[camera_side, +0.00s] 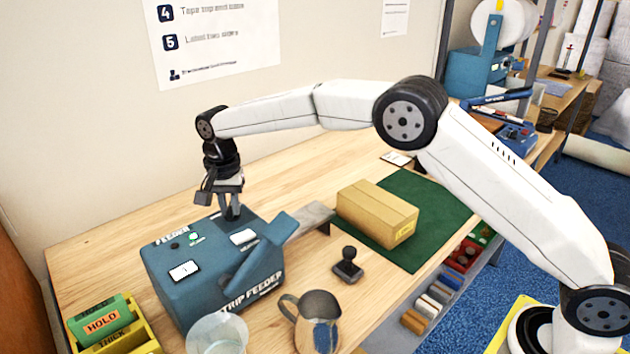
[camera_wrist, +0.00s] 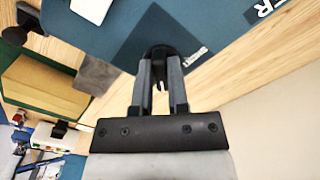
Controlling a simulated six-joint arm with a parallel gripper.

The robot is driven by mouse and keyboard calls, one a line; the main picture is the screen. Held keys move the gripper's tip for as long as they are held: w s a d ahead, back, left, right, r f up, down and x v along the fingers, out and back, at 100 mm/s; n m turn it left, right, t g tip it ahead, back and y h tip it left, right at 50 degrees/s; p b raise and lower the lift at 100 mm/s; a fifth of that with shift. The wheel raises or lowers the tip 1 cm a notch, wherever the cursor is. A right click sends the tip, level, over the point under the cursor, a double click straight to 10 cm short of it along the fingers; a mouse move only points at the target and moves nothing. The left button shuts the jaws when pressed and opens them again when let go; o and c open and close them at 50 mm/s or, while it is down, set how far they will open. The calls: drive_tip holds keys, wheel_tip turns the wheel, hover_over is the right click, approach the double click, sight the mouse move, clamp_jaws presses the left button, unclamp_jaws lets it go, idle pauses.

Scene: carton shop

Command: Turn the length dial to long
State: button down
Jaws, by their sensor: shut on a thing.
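The blue strip feeder (camera_side: 190,284) stands on the wooden bench at the left in the side view. Its blue top also shows in the wrist view (camera_wrist: 112,30). My gripper (camera_side: 232,214) points straight down at the back right corner of the feeder's top. In the wrist view my gripper (camera_wrist: 160,82) has its fingers close together around a dark round knob, the length dial (camera_wrist: 160,50). A small white label (camera_wrist: 196,57) lies beside the dial. The fingers hide much of the dial, and I cannot read its setting.
A blue lever (camera_side: 252,268) rises along the feeder's front right. A closed carton (camera_side: 377,214) sits on a green mat (camera_side: 428,196). A black hand stamp (camera_side: 347,265), a metal jug (camera_side: 314,322), a clear cup (camera_side: 217,335) and a yellow holder with a HOLD block (camera_side: 102,321) stand nearby.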

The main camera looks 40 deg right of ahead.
sight(230, 208)
drive_tip(key=shift+w+r+m, duration=0.1)
drive_tip(key=shift+r+m, duration=0.1)
drive_tip(key=shift+m, duration=0.1)
drive_tip(key=c, duration=0.6)
unclamp_jaws()
drive_tip(key=shift+f, duration=0.1)
drive_tip(key=shift+r, duration=3.95)
drive_tip(key=shift+d, duration=0.1)
drive_tip(key=s+d+f+n+t, duration=0.1)
drive_tip(key=s+d+f+n, duration=0.2)
drive_tip(key=s, duration=0.7)
drive_tip(key=s+d+f+n, duration=0.3)
drive_tip(key=s+d+f, duration=0.1)
drive_tip(key=s+d, duration=0.4)
drive_tip(key=s+d+f+n+t, duration=0.1)
drive_tip(key=s+d+f+n, duration=0.2)
drive_tip(key=s, duration=0.9)
drive_tip(key=shift+d+f+t, duration=0.15)
drive_tip(key=shift+d+f, duration=0.2)
drive_tip(key=shift+d, duration=0.45)
drive_tip(key=shift+d+f+t, duration=0.15)
drive_tip(key=shift+d+f, duration=0.15)
drive_tip(key=shift+d, duration=0.45)
